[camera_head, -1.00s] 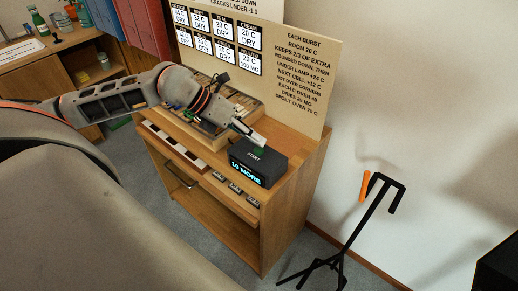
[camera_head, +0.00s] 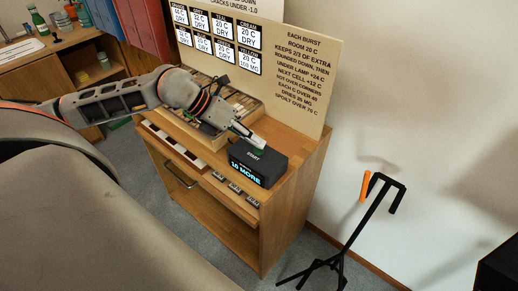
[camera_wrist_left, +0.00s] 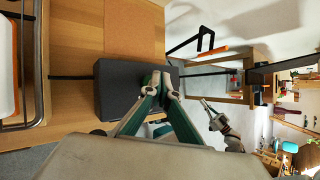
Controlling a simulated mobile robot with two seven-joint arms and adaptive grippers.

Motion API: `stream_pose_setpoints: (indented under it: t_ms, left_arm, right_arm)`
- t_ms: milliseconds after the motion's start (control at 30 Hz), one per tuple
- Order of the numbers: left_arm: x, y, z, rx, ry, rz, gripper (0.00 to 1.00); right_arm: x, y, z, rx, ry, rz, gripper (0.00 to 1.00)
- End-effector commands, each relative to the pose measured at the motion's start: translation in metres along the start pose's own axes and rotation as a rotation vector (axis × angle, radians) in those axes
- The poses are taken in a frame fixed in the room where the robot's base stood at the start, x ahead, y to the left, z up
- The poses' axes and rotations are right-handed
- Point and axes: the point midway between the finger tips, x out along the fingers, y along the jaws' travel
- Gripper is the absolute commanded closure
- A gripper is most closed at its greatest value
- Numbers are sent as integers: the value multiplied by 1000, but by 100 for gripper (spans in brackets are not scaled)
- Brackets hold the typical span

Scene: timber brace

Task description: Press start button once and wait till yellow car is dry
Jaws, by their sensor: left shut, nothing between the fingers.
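The black start box (camera_head: 257,165) sits on the front right of the wooden cabinet top. Its top is marked START and its blue display appears to read "10 MORE". In the left wrist view the closed fingertips (camera_wrist_left: 162,84) lie over the dark box (camera_wrist_left: 120,85). A wooden tray (camera_head: 256,106) behind is partly hidden by my arm; I cannot make out the yellow car. A grey jointed gripper (camera_wrist_left: 207,104), probably my right, shows small.
A sign board (camera_head: 300,75) with several placards stands behind the tray; the yellow placard (camera_head: 248,62) seems to read 20 C, 100 MG. Small dark blocks (camera_head: 235,188) lie on the front ledge. A black stand (camera_head: 365,225) stands on the floor at right.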

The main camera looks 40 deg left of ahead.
Motion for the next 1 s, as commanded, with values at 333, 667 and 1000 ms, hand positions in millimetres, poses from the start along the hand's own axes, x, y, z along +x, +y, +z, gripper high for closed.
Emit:
stream_pose_setpoints:
  t_ms: [333, 667, 1000]
  left_arm:
    - [0, 0, 0, 0, 0, 0, 100]
    - [3, 2, -2, 0, 0, 0, 100]
    - [5, 4, -4, -1, 1, 0, 100]
  right_arm:
    - [-3, -3, 6, 2, -11, -4, 100]
    - [-2, -3, 7, 2, -10, -5, 100]
    - [3, -1, 1, 0, 1, -2, 100]
